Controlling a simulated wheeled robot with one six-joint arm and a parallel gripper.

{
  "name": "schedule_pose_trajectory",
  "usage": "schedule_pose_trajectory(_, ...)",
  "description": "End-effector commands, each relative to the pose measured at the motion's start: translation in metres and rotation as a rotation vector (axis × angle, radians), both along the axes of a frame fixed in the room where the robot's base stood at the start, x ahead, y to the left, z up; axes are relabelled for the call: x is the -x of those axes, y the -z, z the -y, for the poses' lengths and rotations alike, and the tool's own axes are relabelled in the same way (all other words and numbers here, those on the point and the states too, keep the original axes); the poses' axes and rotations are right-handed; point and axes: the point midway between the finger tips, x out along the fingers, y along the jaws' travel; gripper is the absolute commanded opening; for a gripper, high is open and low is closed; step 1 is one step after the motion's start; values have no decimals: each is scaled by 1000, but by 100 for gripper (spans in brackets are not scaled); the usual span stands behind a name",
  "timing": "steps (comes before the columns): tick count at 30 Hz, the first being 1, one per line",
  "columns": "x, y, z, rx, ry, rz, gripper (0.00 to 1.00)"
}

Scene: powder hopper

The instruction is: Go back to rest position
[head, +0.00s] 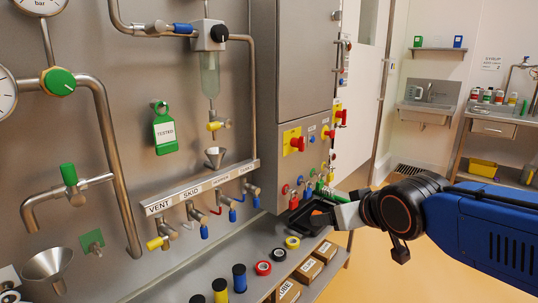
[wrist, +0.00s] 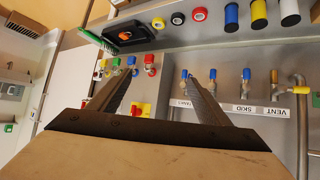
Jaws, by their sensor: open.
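My gripper (head: 336,208) reaches in from the right in the head view, near the right end of the steel shelf below the panel. In the wrist view my gripper (wrist: 156,84) shows two dark fingers spread apart with nothing between them. A black tray (wrist: 148,36) with a small orange thing inside lies on the shelf at the upper left of the wrist view, apart from the fingers. The same tray (head: 302,222) is partly hidden behind my gripper in the head view.
Orange floor (head: 385,270) is open at the right.

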Motion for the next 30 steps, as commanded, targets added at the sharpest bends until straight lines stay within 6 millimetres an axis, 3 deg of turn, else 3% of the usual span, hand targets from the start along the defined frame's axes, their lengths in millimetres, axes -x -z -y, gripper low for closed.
schedule_pose_trajectory(1,14,11,22,12,42,-44,71)
schedule_pose_trajectory(6,70,55,78,48,159,-220,71)
schedule_pose_trajectory(10,117,83,107,58,231,-349,71)
schedule_pose_trajectory(15,162,108,124,56,284,-469,71)
schedule_pose_trajectory(20,180,116,129,54,301,-515,71)
schedule_pose_trajectory(30,181,117,129,54,300,-518,71)
